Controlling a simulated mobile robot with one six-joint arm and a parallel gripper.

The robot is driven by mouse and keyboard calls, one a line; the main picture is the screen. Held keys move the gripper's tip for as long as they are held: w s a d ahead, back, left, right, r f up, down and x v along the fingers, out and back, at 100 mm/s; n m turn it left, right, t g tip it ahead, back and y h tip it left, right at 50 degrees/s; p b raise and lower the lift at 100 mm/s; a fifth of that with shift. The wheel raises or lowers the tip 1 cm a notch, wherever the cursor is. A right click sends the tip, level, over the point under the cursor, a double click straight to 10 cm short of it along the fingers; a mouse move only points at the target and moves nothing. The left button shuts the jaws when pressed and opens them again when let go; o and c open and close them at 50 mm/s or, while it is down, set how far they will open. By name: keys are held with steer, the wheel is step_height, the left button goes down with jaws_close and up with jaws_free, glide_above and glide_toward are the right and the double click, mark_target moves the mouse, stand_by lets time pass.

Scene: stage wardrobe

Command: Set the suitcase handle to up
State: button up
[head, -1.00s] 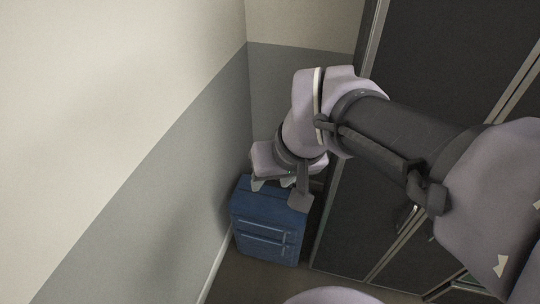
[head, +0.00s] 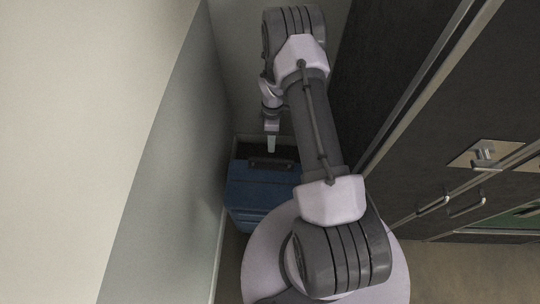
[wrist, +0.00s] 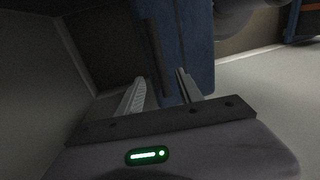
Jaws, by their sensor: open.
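The blue suitcase (head: 250,190) stands in the corner by the left wall, partly hidden by my arm and base. Its dark handle (head: 270,163) shows as a short bar close to the suitcase's top. My gripper (head: 271,146) points down just above the handle in the head view. In the wrist view, my gripper (wrist: 160,78) is open. The handle (wrist: 154,48) runs as a dark strip between its two fingers, with the blue suitcase (wrist: 193,45) behind. I cannot tell whether the fingers touch the handle.
A dark cabinet (head: 395,70) with metal edges and pulls stands to the right. The grey left wall (head: 165,190) runs close beside the suitcase. Free floor (head: 455,268) shows at the lower right.

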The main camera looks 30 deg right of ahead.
mark_target(271, 159)
steer(key=f+b, duration=0.1)
steer(key=f, duration=0.2)
steer(key=s+f, duration=0.1)
steer(key=f, duration=0.2)
steer(key=a+f+b, duration=0.1)
steer(key=f, duration=0.3)
steer(key=shift+s+b, duration=0.25)
steer(key=shift+b, duration=0.05)
jaws_close()
stand_by(0.7)
